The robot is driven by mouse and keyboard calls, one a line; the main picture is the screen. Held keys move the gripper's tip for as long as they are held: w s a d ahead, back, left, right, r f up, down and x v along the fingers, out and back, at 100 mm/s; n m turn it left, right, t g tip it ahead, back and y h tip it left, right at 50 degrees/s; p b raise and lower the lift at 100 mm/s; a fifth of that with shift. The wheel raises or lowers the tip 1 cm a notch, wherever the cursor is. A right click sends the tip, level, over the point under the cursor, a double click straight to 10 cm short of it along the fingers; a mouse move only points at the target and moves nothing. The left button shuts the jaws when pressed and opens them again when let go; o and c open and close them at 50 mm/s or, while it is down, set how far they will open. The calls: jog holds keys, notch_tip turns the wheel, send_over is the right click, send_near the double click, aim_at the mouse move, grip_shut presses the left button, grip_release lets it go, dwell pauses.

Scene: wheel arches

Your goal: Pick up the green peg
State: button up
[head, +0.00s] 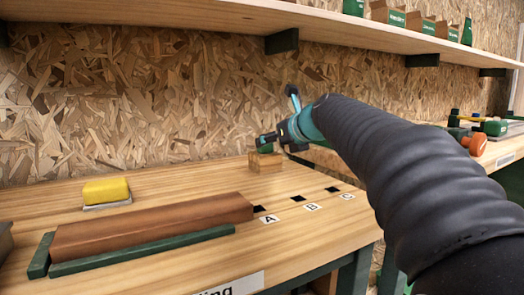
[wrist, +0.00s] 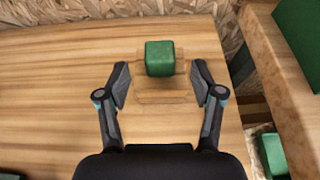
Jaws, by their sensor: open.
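The green peg (wrist: 160,59) shows its square top in the wrist view, near the top middle. It stands in a small wooden block (wrist: 160,97) on the bench. In the head view the green peg (head: 264,146) sits over the wooden block (head: 265,163) near the back wall, partly covered by my gripper. My gripper (wrist: 160,85) is open, with one finger to the left and one to the right. The peg lies between and slightly beyond the fingertips in the wrist view. I cannot tell their height difference, and I see no contact.
A brown wooden bar (head: 150,228) lies by a green rail (head: 145,250) on the bench, front left. A yellow block (head: 106,190) is behind it. Dark square holes marked A, B and C (head: 348,196) are front right. The chipboard wall (head: 130,100) is close behind the peg.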

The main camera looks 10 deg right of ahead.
jog(key=x, duration=0.5)
grip_shut()
dwell(0.3)
jog(key=shift+r, duration=0.55)
notch_tip(320, 180, up, 4)
jog(key=shift+f+p, duration=0.15)
jog(key=shift+p, duration=0.75)
jog(key=s+d+r+p, duration=0.2)
jog(key=s+d+r, duration=0.4)
jog(key=d, duration=0.4)
notch_tip(320, 180, up, 7)
jog(key=p, duration=0.5)
